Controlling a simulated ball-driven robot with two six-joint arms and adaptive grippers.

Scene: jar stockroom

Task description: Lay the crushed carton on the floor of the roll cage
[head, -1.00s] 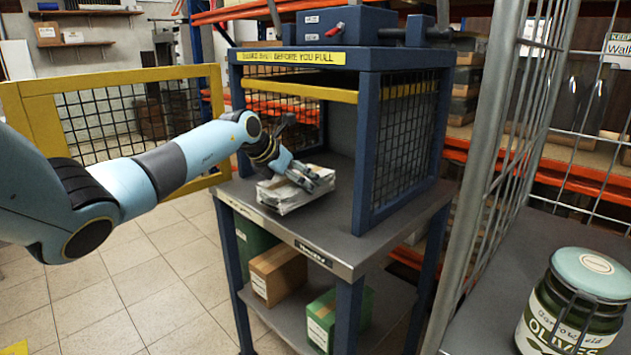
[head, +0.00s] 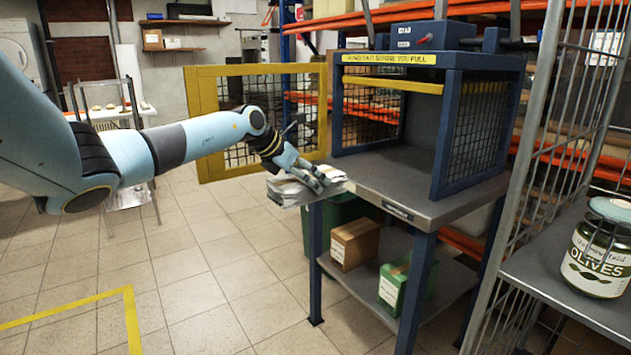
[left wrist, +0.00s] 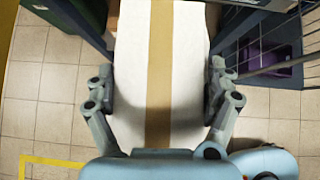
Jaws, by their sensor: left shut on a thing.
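The crushed carton (head: 290,190) is a flattened, whitish, crumpled box. My left gripper (head: 318,182) is shut on it and holds it at the left edge of the blue bench, over or just off the tabletop; I cannot tell if it touches. In the left wrist view the carton (left wrist: 190,70) is white with a brown tape strip, between the two fingers of the gripper (left wrist: 162,95). The roll cage (head: 540,130) has grey wire sides and stands at the right; part of its grey floor (head: 550,272) shows. My right gripper is not in view.
A jar of olives (head: 598,255) stands on the cage floor at the right. The blue press bench (head: 415,205) with its mesh housing is between the gripper and the cage. Its yellow mesh gate (head: 205,130) stands open at the left. Tiled floor is clear in front.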

